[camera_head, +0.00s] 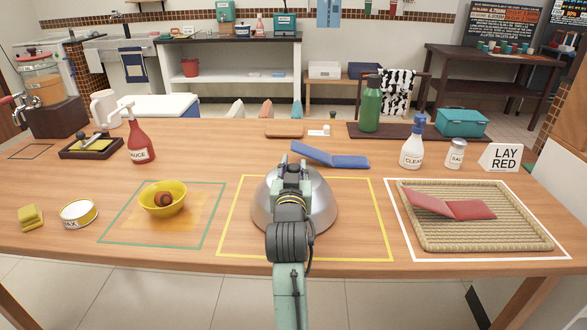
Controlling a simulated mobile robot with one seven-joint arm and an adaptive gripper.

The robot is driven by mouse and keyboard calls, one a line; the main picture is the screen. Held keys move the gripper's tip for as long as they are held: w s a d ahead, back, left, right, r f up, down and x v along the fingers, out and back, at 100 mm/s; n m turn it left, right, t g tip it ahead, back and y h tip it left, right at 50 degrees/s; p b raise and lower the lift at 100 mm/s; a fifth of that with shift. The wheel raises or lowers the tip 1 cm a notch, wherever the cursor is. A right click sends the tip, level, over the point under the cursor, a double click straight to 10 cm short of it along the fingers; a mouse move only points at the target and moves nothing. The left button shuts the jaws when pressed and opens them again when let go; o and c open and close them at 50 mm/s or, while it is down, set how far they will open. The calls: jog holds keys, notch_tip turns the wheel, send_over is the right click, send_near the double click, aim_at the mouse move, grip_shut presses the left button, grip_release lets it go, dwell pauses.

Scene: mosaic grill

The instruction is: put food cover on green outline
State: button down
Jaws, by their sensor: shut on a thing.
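The food cover (322,212) is a shiny silver dome. It is inside or just above the yellow outline (379,222) in the middle of the table; I cannot tell whether it touches the table. My gripper (292,178) is over the top of the dome and shut on it. My arm hides the dome's middle and its knob. The green outline (211,226) is to the left of the dome. Inside it, a yellow bowl (158,203) with a brown round item (164,199) stands on an orange patch (190,219).
A red sauce bottle (140,140) stands behind the green outline. A tin (78,213) and a yellow sponge (30,217) lie at left.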

jog(key=shift+f, duration=0.25)
jog(key=shift+f, duration=0.2)
jog(key=c, duration=1.3)
grip_release()
